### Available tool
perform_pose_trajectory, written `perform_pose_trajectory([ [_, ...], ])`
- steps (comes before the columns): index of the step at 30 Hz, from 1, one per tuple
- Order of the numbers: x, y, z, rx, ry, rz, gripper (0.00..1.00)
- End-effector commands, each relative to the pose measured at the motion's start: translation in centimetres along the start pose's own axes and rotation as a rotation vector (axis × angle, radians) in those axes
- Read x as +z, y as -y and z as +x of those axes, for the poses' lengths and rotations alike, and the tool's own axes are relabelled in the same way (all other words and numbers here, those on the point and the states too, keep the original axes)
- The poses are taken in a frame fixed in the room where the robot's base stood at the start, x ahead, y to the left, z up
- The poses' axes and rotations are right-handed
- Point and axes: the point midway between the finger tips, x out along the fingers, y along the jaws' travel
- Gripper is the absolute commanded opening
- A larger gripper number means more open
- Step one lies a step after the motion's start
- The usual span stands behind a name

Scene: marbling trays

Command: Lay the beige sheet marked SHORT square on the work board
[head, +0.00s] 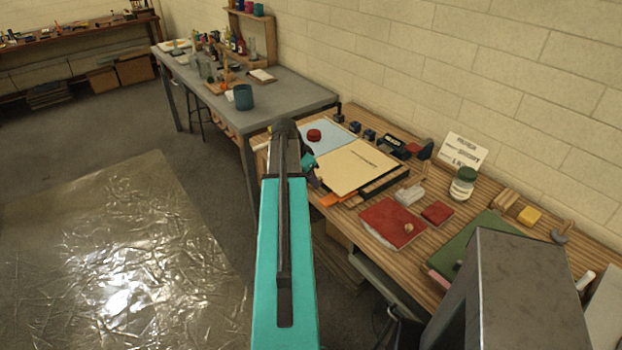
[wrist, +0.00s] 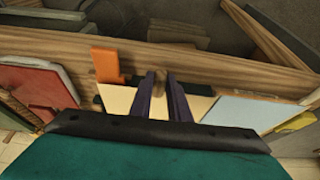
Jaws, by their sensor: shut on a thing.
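The beige sheet (head: 352,168) lies on or just above the dark work board (head: 388,182), whose edge shows along the sheet's lower right side. A small dark line of print is on the sheet, too small to read. My gripper (head: 316,182) is at the sheet's left edge, shut on it; the arm partly hides this. In the wrist view my gripper (wrist: 164,82) has its dark fingers close together, with beige sheet (wrist: 118,99) showing on both sides. A small brown piece shows between the fingertips; I cannot tell what it is.
A light blue sheet (head: 326,138) with a red round thing (head: 314,135) lies behind. An orange piece (head: 337,199) is by the table's front edge. Red sheets (head: 392,222), a white block (head: 409,195) and a jar (head: 462,185) stand to the right.

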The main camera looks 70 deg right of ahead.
Motion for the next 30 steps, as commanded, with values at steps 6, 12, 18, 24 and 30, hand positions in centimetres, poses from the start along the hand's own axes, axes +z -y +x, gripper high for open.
perform_pose_trajectory([
  [6,0.16,-0.05,0.57,0.000,0.000,0.001,0.00],
  [12,0.24,0.00,0.58,0.000,0.000,0.000,0.00],
  [18,0.24,0.00,0.56,0.000,0.000,0.000,0.21],
  [24,0.23,0.00,0.56,0.000,0.000,0.000,0.38],
  [30,0.23,0.00,0.56,0.000,0.000,0.000,0.53],
])
